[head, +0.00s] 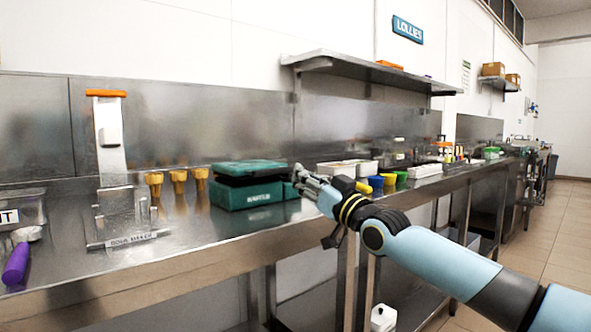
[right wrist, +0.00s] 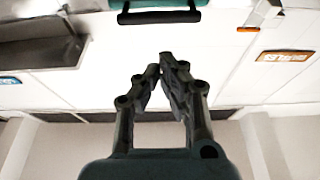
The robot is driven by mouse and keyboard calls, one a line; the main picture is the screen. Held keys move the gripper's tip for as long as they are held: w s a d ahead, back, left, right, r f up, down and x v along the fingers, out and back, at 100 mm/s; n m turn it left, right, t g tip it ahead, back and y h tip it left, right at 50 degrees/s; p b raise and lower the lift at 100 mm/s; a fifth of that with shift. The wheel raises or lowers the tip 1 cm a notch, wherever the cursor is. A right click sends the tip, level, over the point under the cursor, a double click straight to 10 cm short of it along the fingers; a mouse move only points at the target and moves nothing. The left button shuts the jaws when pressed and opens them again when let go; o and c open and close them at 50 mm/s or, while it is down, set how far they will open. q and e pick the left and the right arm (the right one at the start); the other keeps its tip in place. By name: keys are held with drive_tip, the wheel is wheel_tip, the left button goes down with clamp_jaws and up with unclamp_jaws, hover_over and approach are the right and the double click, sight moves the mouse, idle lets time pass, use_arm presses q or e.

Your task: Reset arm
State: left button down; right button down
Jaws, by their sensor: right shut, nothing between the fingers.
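My right arm comes in from the lower right in the head view. A green edge with a dark handle (right wrist: 158,14) shows at the top of that view. My left gripper is not in view.
The steel counter (head: 60,266) runs along the wall. On it are a dispenser stand (head: 112,150), several orange cups (head: 178,182), a purple-handled scoop (head: 17,262), yellow and blue tubs (head: 389,179) and white trays (head: 425,171). A shelf (head: 370,70) hangs above. Floor (head: 545,225) is clear at right.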

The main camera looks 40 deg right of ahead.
drive_tip(key=s+f+m+g+h, duration=0.1)
drive_tip(key=s+f+g, duration=0.15)
drive_tip(key=f, duration=0.95)
drive_tip(key=s+f+m+g+h, duration=0.1)
drive_tip(key=s+f+g, duration=0.15)
drive_tip(key=f, duration=1.05)
drive_tip(key=s+a+f+g+h, duration=0.1)
drive_tip(key=s+f+g, duration=0.2)
drive_tip(key=s+f, duration=0.7)
drive_tip(key=s+a+f+g, duration=0.1)
drive_tip(key=s+f+g, duration=0.35)
drive_tip(key=f, duration=0.95)
drive_tip(key=s+a+f+g, duration=0.2)
drive_tip(key=s+f, duration=0.4)
drive_tip(key=s, duration=0.8)
drive_tip(key=s+a+f+n+g, duration=0.1)
drive_tip(key=s+a+f+g, duration=0.2)
drive_tip(key=s+f, duration=0.4)
drive_tip(key=s+a+f+g, duration=0.3)
drive_tip(key=s+f, duration=0.3)
drive_tip(key=s, duration=1.4)
drive_tip(key=shift+s+a+f+y, duration=0.3)
drive_tip(key=shift+a+f, duration=0.05)
drive_tip(key=shift+a, duration=0.3)
drive_tip(key=shift+g, duration=0.25)
